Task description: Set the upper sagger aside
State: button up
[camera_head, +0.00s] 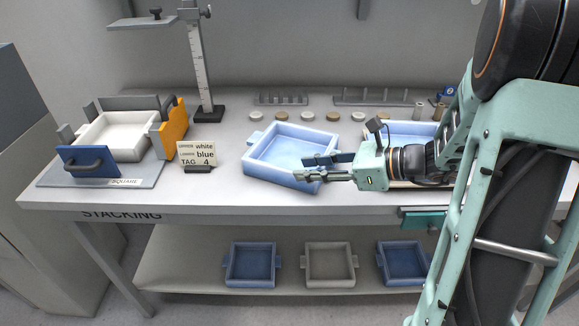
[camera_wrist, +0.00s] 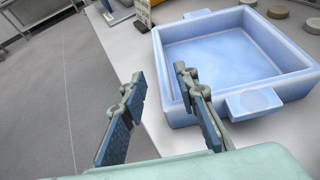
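A light blue, open, square sagger (camera_head: 288,152) rests on the bench, turned a little, near the front edge. It also shows in the wrist view (camera_wrist: 222,50), where its near lug (camera_wrist: 254,103) sticks out toward me. My gripper (camera_head: 304,168) is open and empty at the sagger's near right corner. In the wrist view, my two blue-padded fingers (camera_wrist: 158,75) are spread apart, with the lug to their right and not between them. A white sagger (camera_head: 118,136) sits in the square fixture (camera_head: 95,174) at the left.
A second blue tray (camera_head: 398,128) is partly hidden behind my arm. A card (camera_head: 197,153) reads white, blue and TAG 4. A measuring stand (camera_head: 198,70) rises behind it. Small discs (camera_head: 281,116) line the back. Saggers (camera_head: 330,265) sit on the lower shelf.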

jog(key=shift+v, duration=1.7)
